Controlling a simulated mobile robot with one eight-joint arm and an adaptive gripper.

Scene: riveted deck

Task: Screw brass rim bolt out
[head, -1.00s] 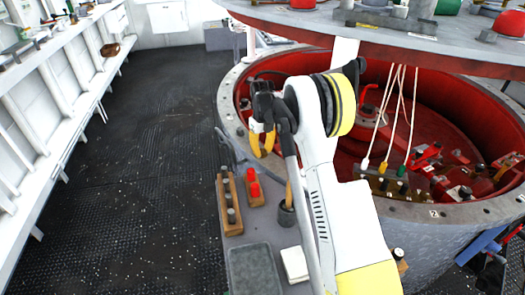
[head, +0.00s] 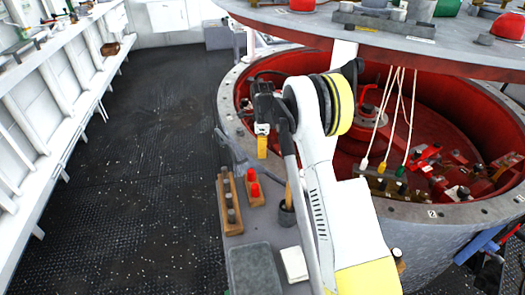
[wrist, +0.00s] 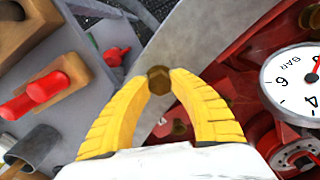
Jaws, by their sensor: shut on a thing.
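My gripper (head: 262,147) is over the left part of the grey rim of the round red-lined housing (head: 229,110). In the wrist view its yellow fingers (wrist: 159,84) are shut on the brass rim bolt (wrist: 159,77), gripping its hexagonal head at the tips. The grey rim (wrist: 190,35) shows behind the bolt. The bolt's shank is hidden, so I cannot tell how far it sits in the rim. The bolt cannot be made out in the head view. Another brownish bolt-like piece (wrist: 181,127) shows between the fingers, nearer the palm.
A grey side bench (head: 255,225) holds wooden blocks with dark pegs (head: 230,205) and red pegs (head: 254,190). A gauge (wrist: 298,82) is close on the right in the wrist view. White cords (head: 390,115) hang inside the housing. A raised lid (head: 400,45) overhangs it.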

